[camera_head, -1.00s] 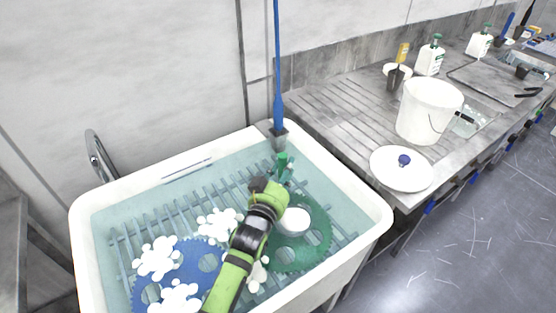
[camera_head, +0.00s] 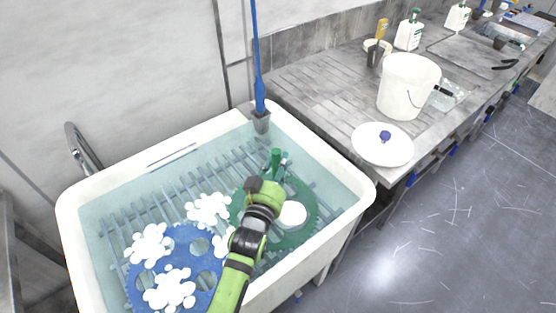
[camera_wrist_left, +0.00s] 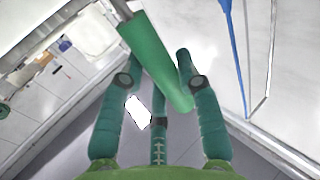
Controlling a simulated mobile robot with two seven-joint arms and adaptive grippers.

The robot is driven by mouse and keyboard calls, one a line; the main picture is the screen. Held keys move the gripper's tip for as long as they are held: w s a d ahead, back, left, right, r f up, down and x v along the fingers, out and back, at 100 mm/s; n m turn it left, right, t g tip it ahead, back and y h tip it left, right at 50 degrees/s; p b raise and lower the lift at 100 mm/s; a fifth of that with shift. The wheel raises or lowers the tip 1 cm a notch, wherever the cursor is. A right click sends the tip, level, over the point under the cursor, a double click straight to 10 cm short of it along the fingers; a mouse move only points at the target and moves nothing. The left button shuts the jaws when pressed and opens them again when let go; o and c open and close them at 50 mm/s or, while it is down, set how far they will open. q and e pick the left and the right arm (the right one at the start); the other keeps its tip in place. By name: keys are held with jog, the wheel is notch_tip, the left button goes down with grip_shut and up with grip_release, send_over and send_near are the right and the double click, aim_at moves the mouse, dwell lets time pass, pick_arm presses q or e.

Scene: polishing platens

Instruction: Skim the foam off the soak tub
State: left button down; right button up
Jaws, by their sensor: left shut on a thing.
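The white soak tub (camera_head: 92,190) holds clear water over a slatted rack. White foam patches float at its left and front: one patch (camera_head: 148,245), another (camera_head: 208,208), and a front patch (camera_head: 170,288). My arm partly covers a further patch (camera_head: 225,242). My left gripper (camera_head: 274,172) is over the tub's right half, shut on a green handle (camera_head: 277,157). In the left wrist view the handle (camera_wrist_left: 160,62) lies between the fingers, with a metal rod at its upper end. The tool's far end is unclear. A pale round thing (camera_head: 292,215) shows beside my wrist.
A blue platen (camera_head: 190,250) and a green platen (camera_head: 305,200) lie in the tub. A blue-handled tool (camera_head: 259,85) stands upright at the back corner. On the bench to the right are a white bucket (camera_head: 407,88) and a lid (camera_head: 375,155) with a blue knob.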

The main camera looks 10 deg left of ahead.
pick_arm(q)
jog(key=s+a+p, duration=0.6)
jog(key=s+a, duration=0.6)
jog(key=shift+s+r, duration=0.15)
jog(key=shift+s, duration=0.05)
dwell(0.5)
jog(key=w+a+b, duration=0.2)
jog(key=w+a, duration=0.8)
jog(key=shift+a, duration=0.2)
dwell(0.6)
